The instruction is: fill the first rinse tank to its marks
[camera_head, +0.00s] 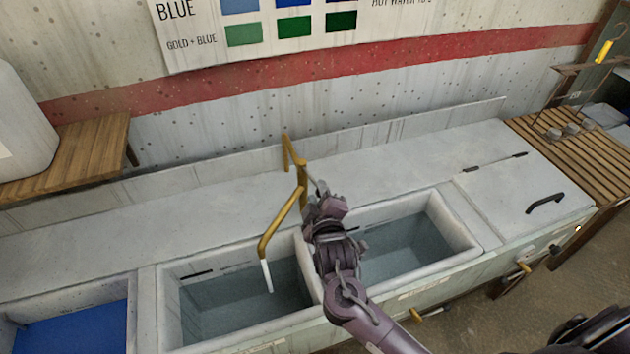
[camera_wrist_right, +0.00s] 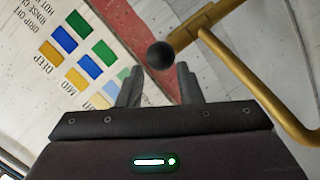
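The brass tap (camera_head: 302,178) rises behind the wall between two grey basins. Its spout (camera_head: 272,235) hangs over the left rinse tank (camera_head: 172,310), with a thin white length (camera_head: 267,276) below its end; I cannot tell if this is water or a nozzle. Grey-blue water shows in this tank, and a dark mark (camera_head: 198,273) is on its back wall. My right gripper (camera_head: 320,190) is beside the tap. In the wrist view its fingers (camera_wrist_right: 158,72) are apart, with a round black knob (camera_wrist_right: 160,55) at or just beyond their tips; contact is unclear. My left gripper is not in view.
The right tank (camera_head: 465,238) also holds water. A blue-filled vat (camera_head: 75,325) is at lower left. A lid with a black handle (camera_head: 545,203) and a slatted wooden table (camera_head: 575,155) lie right. A white container (camera_head: 22,125) stands on a wooden shelf (camera_head: 95,150) at left.

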